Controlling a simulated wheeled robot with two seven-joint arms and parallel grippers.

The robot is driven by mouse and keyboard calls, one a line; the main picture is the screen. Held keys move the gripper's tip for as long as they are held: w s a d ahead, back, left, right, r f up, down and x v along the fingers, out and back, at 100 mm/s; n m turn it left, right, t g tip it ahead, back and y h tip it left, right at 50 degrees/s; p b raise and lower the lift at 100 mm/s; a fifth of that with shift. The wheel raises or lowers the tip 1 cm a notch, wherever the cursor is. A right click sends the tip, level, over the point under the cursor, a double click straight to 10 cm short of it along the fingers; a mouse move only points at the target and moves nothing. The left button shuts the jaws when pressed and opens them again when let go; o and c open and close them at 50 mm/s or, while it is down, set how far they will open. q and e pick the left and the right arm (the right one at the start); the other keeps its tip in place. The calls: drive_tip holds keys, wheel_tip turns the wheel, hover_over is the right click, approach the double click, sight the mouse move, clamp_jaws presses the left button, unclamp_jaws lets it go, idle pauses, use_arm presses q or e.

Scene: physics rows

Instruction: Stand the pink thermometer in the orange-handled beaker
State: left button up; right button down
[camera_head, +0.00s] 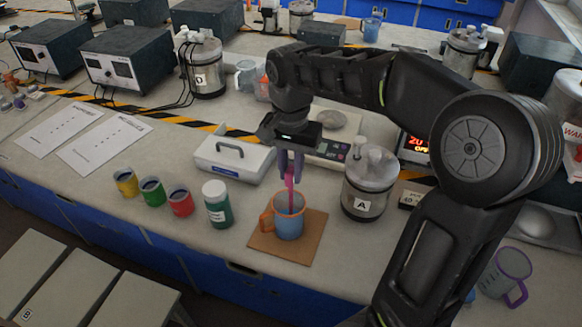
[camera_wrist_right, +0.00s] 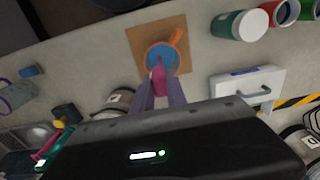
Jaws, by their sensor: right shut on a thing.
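The orange-handled beaker (camera_head: 289,228) is blue and clear, with its orange handle at its left in the head view. It stands upright on a brown square board. It also shows in the wrist view (camera_wrist_right: 154,57). My right gripper (camera_head: 291,170) points down above the beaker, shut on the pink thermometer (camera_head: 290,190). The thermometer is near upright, and its lower part overlaps the beaker's mouth; how deep it reaches is hard to tell. In the wrist view the thermometer (camera_wrist_right: 158,76) sits between the fingers (camera_wrist_right: 160,90), over the beaker's mouth. My left gripper is not in view.
The brown board (camera_head: 262,244) lies near the bench's front edge. A green jar (camera_head: 217,207) and red, green and yellow cups stand to the left. Jar A (camera_head: 367,190) is close on the right. A white case (camera_head: 232,160) and a scale lie behind.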

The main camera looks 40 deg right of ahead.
drive_tip(key=shift+f, duration=0.35)
drive_tip(key=c, duration=1.3)
unclamp_jaws()
drive_tip(key=shift+o, duration=0.2)
wheel_tip(320, 180, up, 5)
drive_tip(key=shift+r, duration=0.2)
drive_tip(key=shift+r+p, duration=0.6)
drive_tip(key=shift+r, duration=0.25)
drive_tip(key=shift+r+p, duration=0.45)
